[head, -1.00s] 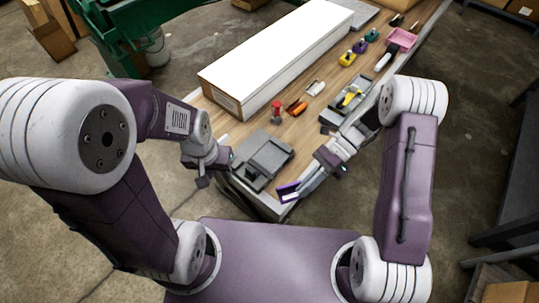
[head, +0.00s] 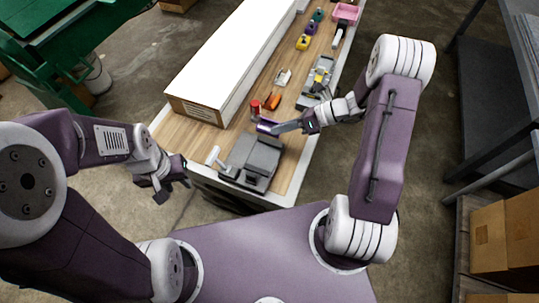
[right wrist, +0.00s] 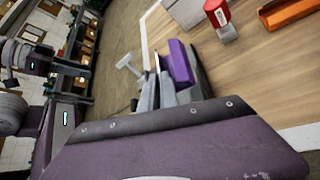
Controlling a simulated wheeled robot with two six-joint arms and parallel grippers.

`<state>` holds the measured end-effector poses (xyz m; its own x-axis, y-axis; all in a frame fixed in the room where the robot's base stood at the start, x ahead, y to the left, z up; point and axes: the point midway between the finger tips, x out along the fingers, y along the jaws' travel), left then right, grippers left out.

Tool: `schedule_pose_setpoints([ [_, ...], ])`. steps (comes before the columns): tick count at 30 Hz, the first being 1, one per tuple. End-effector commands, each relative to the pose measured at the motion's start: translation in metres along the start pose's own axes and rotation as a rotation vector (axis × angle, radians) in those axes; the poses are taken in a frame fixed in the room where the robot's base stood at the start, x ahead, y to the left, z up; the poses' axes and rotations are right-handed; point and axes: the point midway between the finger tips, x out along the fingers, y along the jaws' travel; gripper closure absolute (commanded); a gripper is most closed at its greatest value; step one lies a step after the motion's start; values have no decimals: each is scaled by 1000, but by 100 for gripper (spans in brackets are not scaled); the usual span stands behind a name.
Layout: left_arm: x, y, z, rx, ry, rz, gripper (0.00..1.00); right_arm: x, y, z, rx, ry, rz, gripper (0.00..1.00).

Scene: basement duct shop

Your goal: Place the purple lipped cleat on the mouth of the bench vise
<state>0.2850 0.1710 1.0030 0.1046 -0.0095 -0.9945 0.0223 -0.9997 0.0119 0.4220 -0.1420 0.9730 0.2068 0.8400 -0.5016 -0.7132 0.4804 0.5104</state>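The purple lipped cleat (head: 267,127) is at the fingertips of my right gripper (head: 277,128), which is shut on it. In the head view it shows at the far end of the grey bench vise (head: 250,158). In the right wrist view the cleat (right wrist: 181,62) overlaps the grey vise (right wrist: 198,80) behind it. I cannot tell whether they touch. The vise stands at the bench's near end, its pale handle (head: 212,156) on the left side. Its mouth is hard to make out. My left gripper (head: 172,184) is open and empty, left of the bench end.
A long white box (head: 225,60) fills the bench's left side. A grey tray (head: 318,78), several small coloured items and a pink bin (head: 345,13) are farther back.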

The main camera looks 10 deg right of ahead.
Motion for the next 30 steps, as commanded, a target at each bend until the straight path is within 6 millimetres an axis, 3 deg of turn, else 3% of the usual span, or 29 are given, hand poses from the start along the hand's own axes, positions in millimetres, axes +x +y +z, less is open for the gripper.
schedule_pose_setpoints([
  [6, -1, 0, 0, -1, 0, 0, 64, 27, 28, -45, 4, 2, 3, 100],
  [10, -1, 0, 0, -1, 0, 0, 64, 32, 34, -54, -1, 1, 2, 100],
  [14, 0, 0, 0, 0, 0, 0, 64, 35, 32, -58, -1, 2, 2, 100],
  [20, 0, 0, 0, 0, 0, 0, 64, 51, 16, -81, 0, 3, 3, 100],
  [30, 2, 0, 0, 0, 0, 0, 64, 54, 12, -84, -3, 2, 1, 100],
])
